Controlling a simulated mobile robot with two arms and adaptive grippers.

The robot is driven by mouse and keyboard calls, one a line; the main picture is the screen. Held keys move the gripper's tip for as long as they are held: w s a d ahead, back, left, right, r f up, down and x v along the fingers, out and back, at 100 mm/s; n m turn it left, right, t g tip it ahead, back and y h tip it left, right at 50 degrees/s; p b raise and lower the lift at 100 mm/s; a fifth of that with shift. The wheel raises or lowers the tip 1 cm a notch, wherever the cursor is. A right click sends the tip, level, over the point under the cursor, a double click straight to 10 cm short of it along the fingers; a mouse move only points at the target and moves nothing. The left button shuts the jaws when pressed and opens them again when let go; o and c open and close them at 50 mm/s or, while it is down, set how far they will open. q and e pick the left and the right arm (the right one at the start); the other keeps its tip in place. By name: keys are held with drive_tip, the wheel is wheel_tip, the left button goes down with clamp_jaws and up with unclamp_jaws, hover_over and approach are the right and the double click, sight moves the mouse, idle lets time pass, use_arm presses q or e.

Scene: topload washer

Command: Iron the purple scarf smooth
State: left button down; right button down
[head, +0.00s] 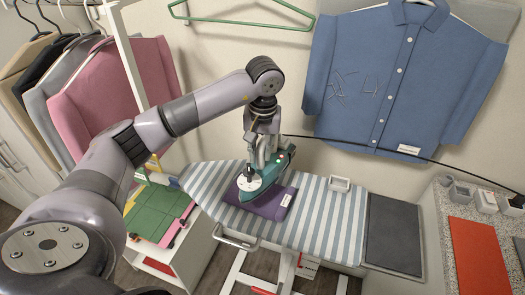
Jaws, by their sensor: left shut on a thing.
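A purple scarf (268,210) lies folded flat on the blue-and-white striped ironing board (312,225), with a small white label near its right edge. My left gripper (262,150) is shut on a teal iron (281,172) from above. The iron is over the scarf and hides part of it; I cannot tell whether its sole touches the cloth. A black cord runs from the iron to the right. My right gripper is not in view.
A small white dish (340,184) sits on the board right of the scarf. A dark grey pad (394,235) is at the board's right end. A red mat (478,258) lies on the right counter. A blue shirt (395,75) hangs on the wall behind. Pink and grey garments hang left.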

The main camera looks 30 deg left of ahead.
sight(260, 168)
use_arm(q)
drive_tip(key=shift+s+f+b, duration=0.1)
drive_tip(key=shift+f+b, duration=0.3)
drive_tip(key=shift+f, duration=0.35)
drive_tip(key=shift+f+b, duration=0.45)
drive_tip(key=shift+f, duration=0.45)
drive_tip(key=shift+f+b, duration=0.45)
drive_tip(key=shift+f, duration=0.45)
drive_tip(key=shift+f+b, duration=0.8)
drive_tip(key=shift+f, duration=0.15)
drive_tip(key=shift+a, duration=0.15)
